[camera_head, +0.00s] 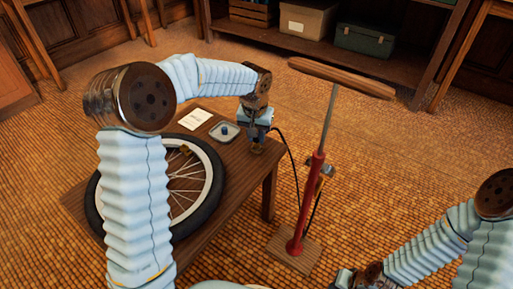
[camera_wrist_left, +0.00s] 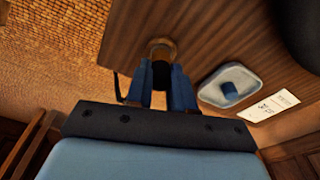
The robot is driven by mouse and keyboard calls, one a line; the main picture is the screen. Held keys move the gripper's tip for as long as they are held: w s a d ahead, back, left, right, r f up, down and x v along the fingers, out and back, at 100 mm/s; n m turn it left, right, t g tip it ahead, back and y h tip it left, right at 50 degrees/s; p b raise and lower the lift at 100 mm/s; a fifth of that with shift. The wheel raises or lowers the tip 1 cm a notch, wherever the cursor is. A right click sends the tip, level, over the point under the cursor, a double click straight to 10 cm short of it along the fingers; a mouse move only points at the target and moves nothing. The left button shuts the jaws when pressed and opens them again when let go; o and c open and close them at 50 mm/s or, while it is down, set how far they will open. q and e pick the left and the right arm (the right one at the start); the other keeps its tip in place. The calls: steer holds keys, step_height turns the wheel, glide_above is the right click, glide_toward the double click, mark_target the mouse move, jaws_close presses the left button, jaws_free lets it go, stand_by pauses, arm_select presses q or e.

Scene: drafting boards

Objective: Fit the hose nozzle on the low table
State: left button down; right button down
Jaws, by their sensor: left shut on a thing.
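My left gripper (camera_head: 257,139) is low over the right end of the wooden low table (camera_head: 240,187). In the left wrist view, its two blue fingers (camera_wrist_left: 161,90) are shut on the dark body of the hose nozzle (camera_wrist_left: 161,73), which has a brownish, brass-like end. A black hose (camera_head: 290,155) runs from there toward the red floor pump (camera_head: 311,190). I cannot tell whether the nozzle touches the table. A spoked wheel (camera_head: 213,182) lies on the table, partly hidden by my left arm. My right gripper (camera_head: 346,279) is at the bottom edge, its fingers unclear.
A small grey tray (camera_head: 235,136) with a blue piece (camera_head: 225,130) and a white card (camera_head: 195,119) lie on the table. The pump stands upright right of the table, its wooden handle (camera_head: 340,76) high. A shelf with a box (camera_head: 306,19) and green case (camera_head: 364,40) is behind.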

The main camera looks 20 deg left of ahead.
arm_select(q)
steer(key=shift+f, duration=0.15)
steer(key=c, duration=0.9)
jaws_free()
step_height(320, 180, up, 14)
steer(key=s+p, duration=0.2)
steer(key=shift+f, duration=0.15)
